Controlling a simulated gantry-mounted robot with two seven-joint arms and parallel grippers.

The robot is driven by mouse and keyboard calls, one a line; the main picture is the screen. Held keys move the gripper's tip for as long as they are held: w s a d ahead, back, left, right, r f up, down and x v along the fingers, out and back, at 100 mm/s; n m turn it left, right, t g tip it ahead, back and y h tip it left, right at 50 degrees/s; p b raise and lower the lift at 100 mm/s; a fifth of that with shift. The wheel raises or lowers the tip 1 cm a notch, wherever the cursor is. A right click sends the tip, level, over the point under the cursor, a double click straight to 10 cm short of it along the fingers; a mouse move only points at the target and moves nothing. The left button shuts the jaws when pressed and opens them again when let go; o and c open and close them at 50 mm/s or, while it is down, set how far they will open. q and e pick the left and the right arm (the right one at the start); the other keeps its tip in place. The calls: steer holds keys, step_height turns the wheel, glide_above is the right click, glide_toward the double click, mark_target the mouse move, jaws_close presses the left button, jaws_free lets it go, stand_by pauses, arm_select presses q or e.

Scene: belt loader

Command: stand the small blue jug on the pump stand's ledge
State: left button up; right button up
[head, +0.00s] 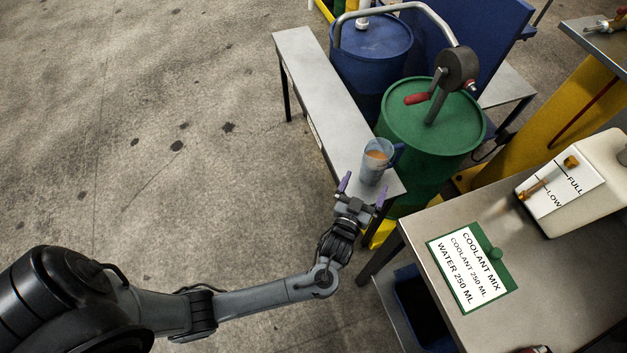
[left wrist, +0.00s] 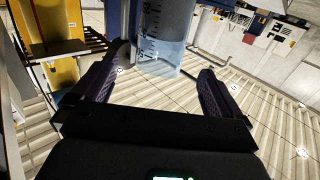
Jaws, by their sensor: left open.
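The small blue jug (head: 374,164) is translucent, with orange-brown liquid inside and a handle on its right. It stands upright on the near end of the pump stand's grey ledge (head: 313,92), in front of the green drum. My left gripper (head: 362,190) is open, with its purple fingers just on the near side of the jug. In the left wrist view the jug (left wrist: 163,45), with dark scale marks, shows between and beyond the spread fingers (left wrist: 160,85). I cannot tell whether a finger touches it. My right gripper is not in view.
A green drum (head: 420,150) with a crank pump and a blue drum (head: 365,62) stand behind the ledge. At right, a grey table (head: 475,325) holds a coolant-mix sign (head: 470,268) and a white container (head: 590,185). The floor at left is clear.

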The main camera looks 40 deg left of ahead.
arm_select(q)
steer(key=s+f+m+g+h, duration=0.1)
steer(key=s+f+g+h, duration=0.4)
steer(key=s, duration=0.4)
steer(key=s+a+r+m+g, duration=0.2)
steer(key=s+g, duration=0.2)
steer(key=s, duration=0.5)
steer(key=s+a+r+m+g, duration=0.2)
steer(key=s+a+g, duration=0.1)
steer(key=s, duration=0.6)
steer(key=shift+s+g, duration=0.2)
steer(key=shift+g, duration=0.6)
